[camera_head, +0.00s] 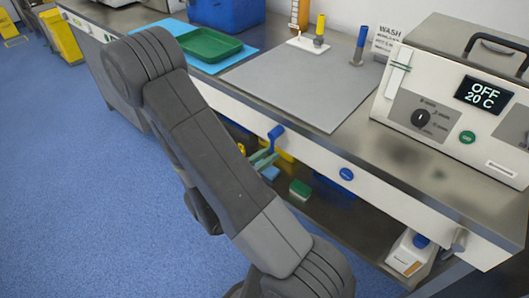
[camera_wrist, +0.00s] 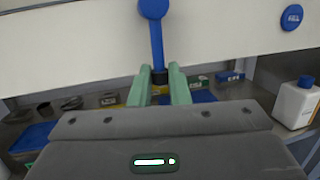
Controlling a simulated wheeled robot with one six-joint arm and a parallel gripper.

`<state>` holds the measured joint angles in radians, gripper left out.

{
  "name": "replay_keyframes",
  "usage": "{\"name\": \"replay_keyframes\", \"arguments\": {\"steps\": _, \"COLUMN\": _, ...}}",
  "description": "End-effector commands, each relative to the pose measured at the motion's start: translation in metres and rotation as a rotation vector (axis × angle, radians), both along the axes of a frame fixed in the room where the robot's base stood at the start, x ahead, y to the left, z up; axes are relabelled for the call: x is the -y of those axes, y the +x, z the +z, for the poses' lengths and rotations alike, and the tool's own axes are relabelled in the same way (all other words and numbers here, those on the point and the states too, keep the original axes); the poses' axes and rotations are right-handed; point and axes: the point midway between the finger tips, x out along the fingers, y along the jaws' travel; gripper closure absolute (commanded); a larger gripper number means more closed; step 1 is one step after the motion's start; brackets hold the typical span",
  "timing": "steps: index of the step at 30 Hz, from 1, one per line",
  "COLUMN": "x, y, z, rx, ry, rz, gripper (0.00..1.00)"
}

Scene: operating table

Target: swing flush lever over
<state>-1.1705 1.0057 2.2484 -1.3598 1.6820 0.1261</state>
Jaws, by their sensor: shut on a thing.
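The blue flush lever (camera_wrist: 157,42) hangs down from a round pivot on the pale front panel in the wrist view. Its pivot end (camera_head: 276,131) also shows in the head view, below the worktop edge. My gripper (camera_wrist: 159,78) has green fingers, one on each side of the lever's lower end near a dark collar. It is shut on the lever. In the head view my gripper (camera_head: 264,160) is partly hidden behind my arm, and so is the lever's lower part.
A round blue button (camera_wrist: 291,17) sits on the panel right of the lever. The worktop edge (camera_head: 330,147) runs above. A shelf below holds small boxes and a white bottle (camera_wrist: 296,102). A white machine (camera_head: 450,100) stands on the worktop at right.

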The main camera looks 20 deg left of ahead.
Motion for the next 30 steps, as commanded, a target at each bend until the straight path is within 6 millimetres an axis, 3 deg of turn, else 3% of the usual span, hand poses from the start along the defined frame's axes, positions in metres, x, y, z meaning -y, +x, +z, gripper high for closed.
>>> {"name": "replay_keyframes", "arguments": {"steps": 16, "x": 0.0023, "y": -0.0009, "z": -0.0003, "rx": -0.013, "ry": -0.03, "rz": 0.0, "gripper": 1.0}}
{"name": "replay_keyframes", "arguments": {"steps": 17, "x": 0.0023, "y": -0.0009, "z": -0.0003, "rx": -0.013, "ry": -0.03, "rz": -0.001, "gripper": 0.8}}
{"name": "replay_keyframes", "arguments": {"steps": 20, "x": 0.0022, "y": -0.0008, "z": -0.0003, "rx": -0.013, "ry": -0.029, "rz": 0.0, "gripper": 0.62}}
{"name": "replay_keyframes", "arguments": {"steps": 30, "x": 0.0006, "y": -0.0021, "z": -0.0004, "rx": -0.012, "ry": -0.028, "rz": 0.001, "gripper": 0.62}}
